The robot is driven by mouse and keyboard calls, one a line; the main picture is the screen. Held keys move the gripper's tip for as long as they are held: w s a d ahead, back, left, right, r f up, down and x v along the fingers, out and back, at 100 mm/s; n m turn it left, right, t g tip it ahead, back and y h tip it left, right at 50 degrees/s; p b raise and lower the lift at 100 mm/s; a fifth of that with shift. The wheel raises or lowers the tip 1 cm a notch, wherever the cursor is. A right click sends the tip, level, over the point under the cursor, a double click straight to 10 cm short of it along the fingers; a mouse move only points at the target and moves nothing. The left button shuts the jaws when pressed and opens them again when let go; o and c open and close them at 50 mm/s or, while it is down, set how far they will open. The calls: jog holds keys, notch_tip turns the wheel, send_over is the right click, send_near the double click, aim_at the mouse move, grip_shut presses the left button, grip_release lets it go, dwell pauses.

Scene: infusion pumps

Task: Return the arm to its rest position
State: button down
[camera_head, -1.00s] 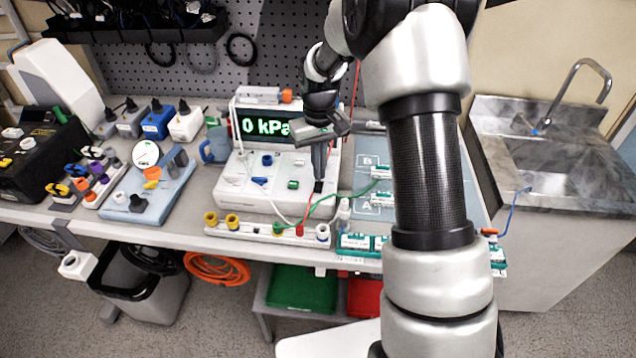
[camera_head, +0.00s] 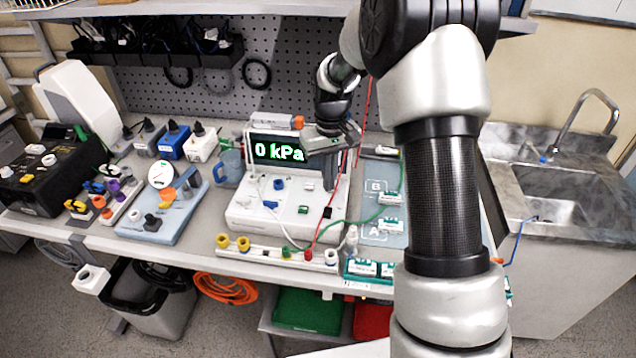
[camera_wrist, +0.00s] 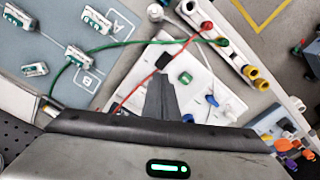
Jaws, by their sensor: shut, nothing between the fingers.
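My gripper (camera_head: 328,184) is shut and empty. It hangs above the white pump unit (camera_head: 262,222), in front of the right side of its display, which reads 0 kPa (camera_head: 279,152). In the wrist view my gripper's closed fingers (camera_wrist: 160,98) point over the white unit (camera_wrist: 196,82), apart from its top as far as I can tell. My arm rises along the right of the head view and hides part of the bench and the sink cabinet's edge.
A red lead (camera_head: 366,110) and a green lead (camera_head: 345,228) run close beside my gripper. A rail with coloured ports (camera_head: 268,250) lies in front. A blue-grey mat (camera_head: 374,236) marked A and B holds small modules. A gauge stand (camera_head: 162,205) stands left. A shelf (camera_head: 290,8) is overhead.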

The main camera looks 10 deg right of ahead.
jog(key=s+r+t, duration=0.2)
jog(key=s+r, duration=0.8)
jog(key=r, duration=0.6)
jog(key=s+r+m+t, duration=0.1)
jog(key=s+r, duration=0.1)
jog(key=s, duration=0.7)
jog(key=s+r+m+t, duration=0.1)
jog(key=s+r+t, duration=0.1)
jog(key=s, duration=0.7)
jog(key=shift+a+r+t, duration=0.2)
jog(key=shift+a+t, duration=0.05)
jog(key=shift+t, duration=0.05)
